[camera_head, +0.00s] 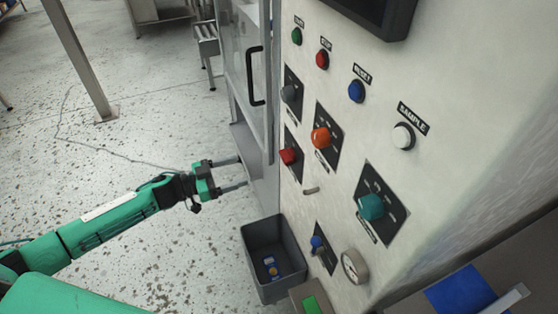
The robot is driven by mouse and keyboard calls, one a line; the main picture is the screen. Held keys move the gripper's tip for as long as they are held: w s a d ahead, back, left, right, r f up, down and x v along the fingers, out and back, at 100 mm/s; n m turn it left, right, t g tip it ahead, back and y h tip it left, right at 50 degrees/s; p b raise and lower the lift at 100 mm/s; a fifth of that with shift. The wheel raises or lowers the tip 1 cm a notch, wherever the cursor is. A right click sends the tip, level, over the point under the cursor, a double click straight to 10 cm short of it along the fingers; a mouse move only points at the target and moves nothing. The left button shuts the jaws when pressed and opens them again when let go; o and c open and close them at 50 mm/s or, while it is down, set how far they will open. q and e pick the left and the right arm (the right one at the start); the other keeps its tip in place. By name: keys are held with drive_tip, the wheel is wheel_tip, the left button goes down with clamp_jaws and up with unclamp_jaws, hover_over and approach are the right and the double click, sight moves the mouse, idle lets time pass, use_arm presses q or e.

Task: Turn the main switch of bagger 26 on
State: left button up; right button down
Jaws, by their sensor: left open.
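The pale control panel (345,112) of the machine fills the right half of the head view. I cannot read which plate is the main switch, nor the number 26. My left gripper (243,172) is open and empty, its two fingers pointing right toward the panel's left edge. It is left of the red knob and apart from it. My right gripper is not in view.
Above the knobs are green, red (322,60), blue (356,91) and white (403,136) push buttons. A glazed door with a black handle (254,76) stands left of the panel. Floor at left is mostly clear.

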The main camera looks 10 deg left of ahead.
sight(282, 157)
use_arm(q)
drive_tip(key=p+x, duration=0.2)
drive_tip(key=x, duration=0.4)
drive_tip(key=p+x, duration=0.1)
drive_tip(key=x, duration=0.6)
drive_tip(key=shift+s+d+r+p, duration=0.1)
drive_tip(key=shift+s+r+p, duration=0.1)
drive_tip(key=shift+p, duration=0.15)
drive_tip(key=shift+w+d, duration=0.3)
drive_tip(key=shift+d, duration=0.15)
drive_tip(key=shift+d+f, duration=0.1)
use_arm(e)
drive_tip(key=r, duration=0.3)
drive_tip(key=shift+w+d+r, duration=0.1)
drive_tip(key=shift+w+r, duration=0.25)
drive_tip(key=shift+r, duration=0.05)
use_arm(q)
drive_tip(key=shift+c, duration=0.2)
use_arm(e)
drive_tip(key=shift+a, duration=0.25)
use_arm(q)
drive_tip(key=c, duration=0.9)
